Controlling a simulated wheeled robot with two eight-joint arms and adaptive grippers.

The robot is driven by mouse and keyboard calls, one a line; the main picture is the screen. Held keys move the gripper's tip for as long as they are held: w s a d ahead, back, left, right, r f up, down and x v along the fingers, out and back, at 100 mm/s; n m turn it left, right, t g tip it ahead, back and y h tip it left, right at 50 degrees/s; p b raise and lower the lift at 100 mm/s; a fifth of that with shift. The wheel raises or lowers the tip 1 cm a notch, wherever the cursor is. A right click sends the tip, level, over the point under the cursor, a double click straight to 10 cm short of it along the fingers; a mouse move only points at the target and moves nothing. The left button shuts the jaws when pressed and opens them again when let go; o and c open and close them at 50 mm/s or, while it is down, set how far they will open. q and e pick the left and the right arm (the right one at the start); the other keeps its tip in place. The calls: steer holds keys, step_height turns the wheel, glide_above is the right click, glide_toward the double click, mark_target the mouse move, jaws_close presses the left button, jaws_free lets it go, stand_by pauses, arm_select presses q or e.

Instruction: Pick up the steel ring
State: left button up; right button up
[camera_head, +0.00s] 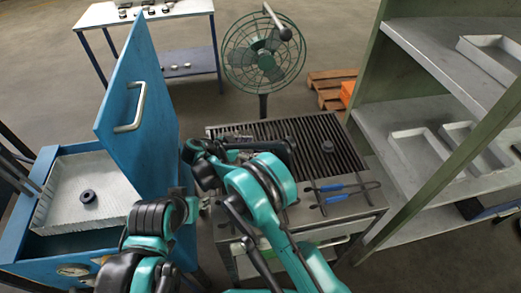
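A small dark ring (88,196) lies flat on the pale floor of the open blue furnace box at left. A second small dark ring (327,146) sits on the slatted grill top in the middle. The frame does not show which is the steel one. My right arm reaches over the grill's left part. Its dark gripper (236,138) seems to be just above the slats, left of the second ring and apart from it; its fingers are too small and overlapped to read. My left arm is folded low, right of the furnace box; its gripper fingers do not show.
The blue furnace door (135,110) stands upright beside the box. Blue-handled tongs (340,190) lie on the grill table's front (345,208). A green fan (265,55) stands behind. A shelf unit (395,110) with trays is at right. A white table (150,12) is at back left.

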mark_target(260, 148)
steer(key=x, duration=0.3)
steer(key=shift+s+a, duration=0.1)
steer(key=shift+c, duration=0.9)
jaws_close()
steer(key=shift+r, duration=0.1)
